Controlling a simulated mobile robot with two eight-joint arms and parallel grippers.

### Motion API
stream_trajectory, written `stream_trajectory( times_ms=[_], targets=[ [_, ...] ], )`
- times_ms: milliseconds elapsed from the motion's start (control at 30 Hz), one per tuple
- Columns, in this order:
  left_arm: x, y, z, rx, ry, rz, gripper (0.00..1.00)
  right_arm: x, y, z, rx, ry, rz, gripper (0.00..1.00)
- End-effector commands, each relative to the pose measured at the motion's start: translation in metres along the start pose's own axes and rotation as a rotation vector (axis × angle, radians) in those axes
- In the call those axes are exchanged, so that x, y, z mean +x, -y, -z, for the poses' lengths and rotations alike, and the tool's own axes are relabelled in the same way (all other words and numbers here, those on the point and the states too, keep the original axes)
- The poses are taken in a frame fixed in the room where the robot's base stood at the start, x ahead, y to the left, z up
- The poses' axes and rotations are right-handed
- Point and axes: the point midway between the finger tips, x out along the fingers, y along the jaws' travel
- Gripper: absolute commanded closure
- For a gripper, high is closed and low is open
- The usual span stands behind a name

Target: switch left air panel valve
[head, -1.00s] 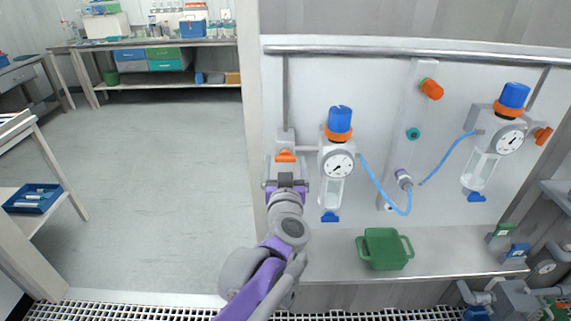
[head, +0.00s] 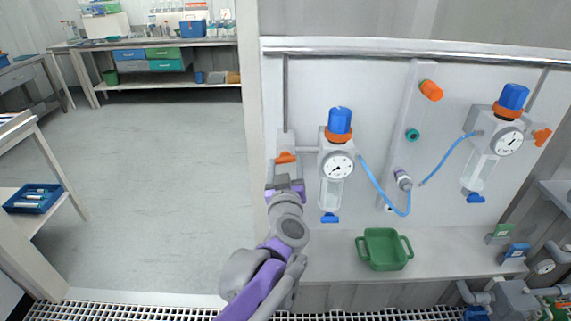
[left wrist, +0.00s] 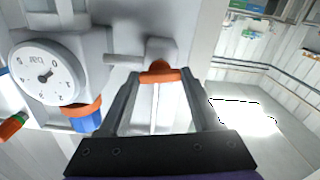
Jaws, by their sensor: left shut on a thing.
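The left air panel valve has an orange handle (head: 286,157) on a grey body at the left edge of the wall panel. In the left wrist view the orange handle (left wrist: 160,72) spans between my fingertips. My left gripper (head: 285,167) is shut on this handle, with a finger on each side of it. The left regulator (head: 338,135) stands just right of the valve, with a blue knob, an orange ring and a round gauge (head: 338,165). The gauge (left wrist: 45,73) also shows large in the left wrist view. My right gripper is not in view.
A green tray (head: 383,250) sits on the ledge below the panel. A blue hose (head: 375,187) runs from the left regulator to a fitting. A second regulator (head: 490,145) and another orange handle (head: 542,136) are at the right. Open floor lies left of the panel.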

Motion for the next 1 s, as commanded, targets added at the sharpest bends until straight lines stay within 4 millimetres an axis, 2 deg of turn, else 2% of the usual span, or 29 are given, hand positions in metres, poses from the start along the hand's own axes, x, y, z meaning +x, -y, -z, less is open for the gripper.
stream_trajectory(
  times_ms=[1000],
  targets=[
    [0.0, 0.0, 0.0, -0.939, 0.001, 0.0, 0.91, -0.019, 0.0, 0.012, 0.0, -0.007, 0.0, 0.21]
  ],
)
